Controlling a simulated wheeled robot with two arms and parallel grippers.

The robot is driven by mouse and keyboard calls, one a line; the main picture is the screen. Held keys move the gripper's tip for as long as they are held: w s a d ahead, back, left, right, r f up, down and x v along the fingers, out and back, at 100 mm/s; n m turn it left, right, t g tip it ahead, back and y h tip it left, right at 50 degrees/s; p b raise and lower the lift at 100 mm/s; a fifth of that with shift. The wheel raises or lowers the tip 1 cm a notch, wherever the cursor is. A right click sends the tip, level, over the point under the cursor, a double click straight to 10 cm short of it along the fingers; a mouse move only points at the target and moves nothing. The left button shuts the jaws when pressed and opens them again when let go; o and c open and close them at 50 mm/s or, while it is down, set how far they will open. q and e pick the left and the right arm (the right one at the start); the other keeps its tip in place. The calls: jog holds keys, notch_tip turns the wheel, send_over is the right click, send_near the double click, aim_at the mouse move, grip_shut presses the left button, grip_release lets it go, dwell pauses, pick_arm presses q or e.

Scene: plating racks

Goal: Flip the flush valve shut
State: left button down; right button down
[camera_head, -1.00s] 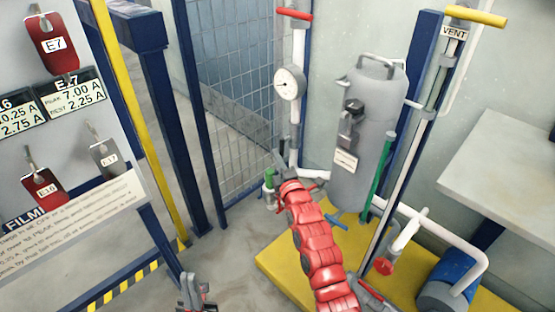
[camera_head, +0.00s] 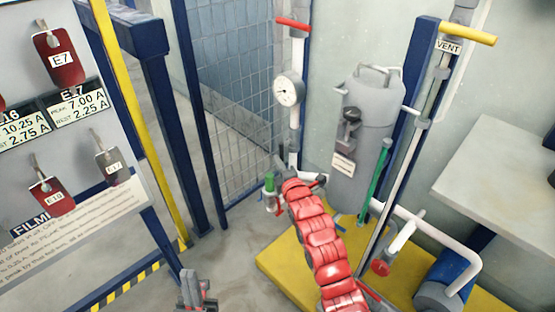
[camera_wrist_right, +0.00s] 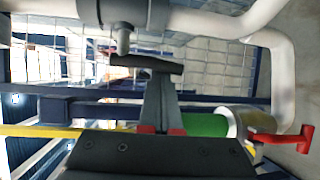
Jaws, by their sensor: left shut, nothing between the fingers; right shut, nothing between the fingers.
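No valve in view carries a readable "flush" label. In the right wrist view, a dark lever (camera_wrist_right: 146,63) stands on a short stem from a grey collar on the white pipe (camera_wrist_right: 205,20). My right gripper (camera_wrist_right: 160,85) is shut and empty, its tips at this lever; contact cannot be told. A red handle (camera_wrist_right: 280,137) sits to the right, near a green cylinder (camera_wrist_right: 205,124). In the head view, my red right arm reaches toward the pipe's foot beside the green fitting (camera_head: 269,184), hiding its gripper's fingers. My left gripper (camera_head: 190,280) is shut and empty, low over the floor.
A red-handled valve (camera_head: 292,23) and a gauge (camera_head: 289,90) are higher on the pipe. A grey tank (camera_head: 362,150) and yellow VENT handle (camera_head: 468,32) stand right. A mesh fence (camera_head: 240,100) is behind; a tag panel (camera_head: 75,160) is left. A table (camera_head: 505,165) is far right.

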notch_tip(320, 180, up, 5)
jog(key=s+d+n+g+h+p, duration=0.2)
jog(key=g+h+p, duration=0.4)
jog(key=p, duration=0.9)
jog(key=shift+d+n+g+h+p, duration=0.35)
jog(key=shift+n+g, duration=0.55)
jog(key=shift+g, duration=1)
jog(key=shift+s, duration=0.1)
